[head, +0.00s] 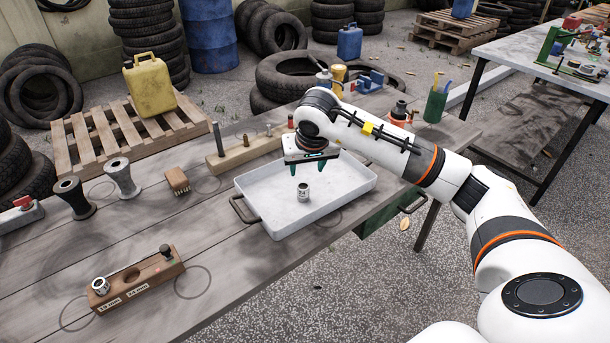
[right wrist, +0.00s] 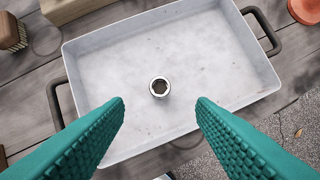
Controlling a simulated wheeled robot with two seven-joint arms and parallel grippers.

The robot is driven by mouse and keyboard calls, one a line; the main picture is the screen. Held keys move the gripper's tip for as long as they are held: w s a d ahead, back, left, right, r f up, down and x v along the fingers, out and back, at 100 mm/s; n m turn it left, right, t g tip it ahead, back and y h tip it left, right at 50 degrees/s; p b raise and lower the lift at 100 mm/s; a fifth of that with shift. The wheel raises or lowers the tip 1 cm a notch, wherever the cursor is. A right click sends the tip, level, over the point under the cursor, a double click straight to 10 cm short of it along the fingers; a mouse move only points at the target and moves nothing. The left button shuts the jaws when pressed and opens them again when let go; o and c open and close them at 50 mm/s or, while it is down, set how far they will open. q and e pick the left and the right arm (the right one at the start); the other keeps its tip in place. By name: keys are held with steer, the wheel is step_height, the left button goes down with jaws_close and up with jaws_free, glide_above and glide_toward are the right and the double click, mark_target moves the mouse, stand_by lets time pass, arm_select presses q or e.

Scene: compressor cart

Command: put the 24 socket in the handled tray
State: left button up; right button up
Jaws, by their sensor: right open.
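The 24 socket (head: 303,192), a short chrome cylinder with a dark mark that seems to read 24, stands upright on the floor of the handled tray (head: 350,186). The tray is white and shallow with dark handles at its two ends. In the right wrist view the socket (right wrist: 159,88) shows its open top, inside the tray (right wrist: 100,130), near the middle. My right gripper (head: 307,170) is open and empty, its teal fingers above the socket and apart from it. In the right wrist view the fingertips (right wrist: 160,103) lie on either side of the socket. My left gripper is not in view.
A wooden socket rack (head: 135,280) at the front left holds another socket (head: 100,286) and has an empty hole. A wooden block with pegs (head: 245,150) stands behind the tray. Two spool-like parts (head: 122,178) and a brush (head: 177,181) stand left of it.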

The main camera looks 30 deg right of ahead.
steer(key=v, duration=0.2)
steer(key=shift+s+r, duration=0.1)
steer(key=shift+r, duration=0.15)
